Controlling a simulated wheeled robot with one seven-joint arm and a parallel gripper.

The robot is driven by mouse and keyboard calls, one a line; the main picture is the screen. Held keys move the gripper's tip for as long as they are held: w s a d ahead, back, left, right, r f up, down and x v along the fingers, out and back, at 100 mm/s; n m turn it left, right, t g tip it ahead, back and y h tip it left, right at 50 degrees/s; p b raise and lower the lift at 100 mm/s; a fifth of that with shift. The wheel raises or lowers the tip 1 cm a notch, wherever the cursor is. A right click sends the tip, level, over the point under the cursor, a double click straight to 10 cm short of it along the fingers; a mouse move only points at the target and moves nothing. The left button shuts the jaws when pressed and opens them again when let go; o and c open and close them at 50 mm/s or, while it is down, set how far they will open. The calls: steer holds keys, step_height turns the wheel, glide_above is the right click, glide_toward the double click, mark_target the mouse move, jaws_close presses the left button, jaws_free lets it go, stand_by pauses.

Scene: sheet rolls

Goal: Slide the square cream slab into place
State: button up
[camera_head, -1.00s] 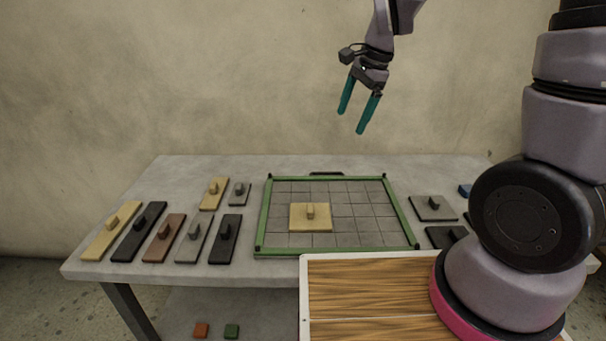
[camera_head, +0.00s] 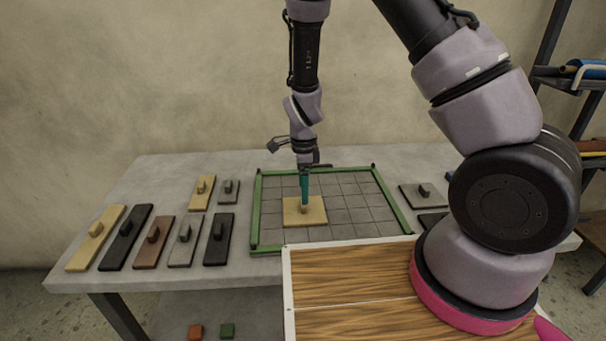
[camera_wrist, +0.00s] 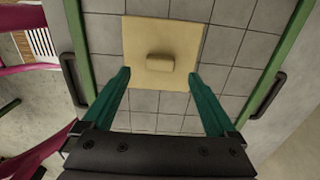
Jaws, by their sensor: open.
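The square cream slab (camera_head: 291,212) lies flat on the gridded grey board (camera_head: 345,204), left of its middle and towards the near side. It has a small cream block handle on top, clear in the wrist view (camera_wrist: 161,62). My gripper (camera_head: 304,206) points down over the slab, its teal fingers seen edge-on at the handle in the head view. In the wrist view my gripper (camera_wrist: 162,78) is open, with the fingers apart on either side of the handle and not touching it. The exact height above the slab is hard to tell.
A green frame (camera_head: 256,210) with raised sides borders the board. Several handled slabs, such as a black one (camera_head: 127,236), stand left of it. A grey slab (camera_head: 408,197) lies to the right. Bare tabletop (camera_head: 155,180) shows at the back left.

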mark_target(304, 207)
steer(key=shift+f, duration=2.65)
jaws_close()
